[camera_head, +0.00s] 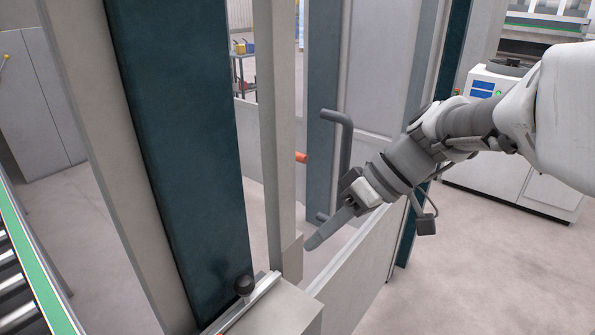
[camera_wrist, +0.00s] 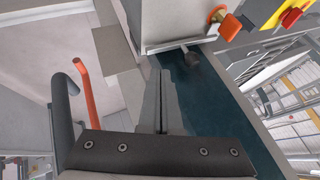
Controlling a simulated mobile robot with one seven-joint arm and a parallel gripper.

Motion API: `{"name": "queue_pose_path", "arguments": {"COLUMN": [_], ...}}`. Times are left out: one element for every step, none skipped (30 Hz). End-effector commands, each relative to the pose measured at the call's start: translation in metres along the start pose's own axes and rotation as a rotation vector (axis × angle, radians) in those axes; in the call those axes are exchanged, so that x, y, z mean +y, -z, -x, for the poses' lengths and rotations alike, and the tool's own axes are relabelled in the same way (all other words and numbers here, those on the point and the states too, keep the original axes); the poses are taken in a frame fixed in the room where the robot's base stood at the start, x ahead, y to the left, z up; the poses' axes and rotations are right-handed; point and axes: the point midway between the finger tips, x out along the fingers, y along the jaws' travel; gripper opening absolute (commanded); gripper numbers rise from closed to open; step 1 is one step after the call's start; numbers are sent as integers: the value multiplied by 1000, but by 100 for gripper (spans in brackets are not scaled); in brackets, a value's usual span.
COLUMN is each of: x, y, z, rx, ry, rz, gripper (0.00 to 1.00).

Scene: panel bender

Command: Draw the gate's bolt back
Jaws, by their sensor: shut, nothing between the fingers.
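The bolt is a slim light bar with a dark round knob (camera_head: 245,285), at the bottom centre in the head view. In the wrist view the blurred dark knob (camera_wrist: 192,58) and the bar (camera_wrist: 178,45) lie above and right of the fingertips. My gripper (camera_head: 312,243) is shut and empty; it also shows in the wrist view (camera_wrist: 162,74). It is apart from the knob, to its right and higher in the head view. A grey bent gate handle (camera_head: 345,150) stands behind my gripper. Whether the bolt's end sits in a keeper cannot be told.
A dark teal post (camera_head: 185,130) rises beside the bolt. An orange bar (camera_wrist: 86,100) is at the left in the wrist view. An orange knob (camera_wrist: 230,25) and a red button on yellow (camera_wrist: 291,17) are at upper right.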

Motion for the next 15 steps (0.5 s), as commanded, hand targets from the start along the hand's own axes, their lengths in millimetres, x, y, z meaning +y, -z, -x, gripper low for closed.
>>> {"name": "queue_pose_path", "arguments": {"x": [0, 0, 0, 0, 0, 0, 0, 0, 0, 0, 0, 0, 0, 0, 0], "y": [1, 1, 1, 1, 0, 0, 0, 0, 0, 0, 0, 0, 0, 0, 0], "z": [8, 12, 16, 18, 20, 22, 23, 24, 25, 25, 25, 25, 25, 25, 25], "rx": [2, 2, 2, 2, 2, 2, 1, 1, 1, 1, 1, 1, 1, 1, 1], "ry": [-2, -2, -2, -1, -1, -1, -1, -1, -1, -1, -1, -1, -1, -1, -1], "rz": [0, 0, 0, 0, 0, 0, 0, 0, 0, 1, 0, 1, 1, 0, 0], "gripper": [0, 0, 0, 0, 0, 0, 0, 0, 0, 0, 0, 0, 0, 0, 0]}}
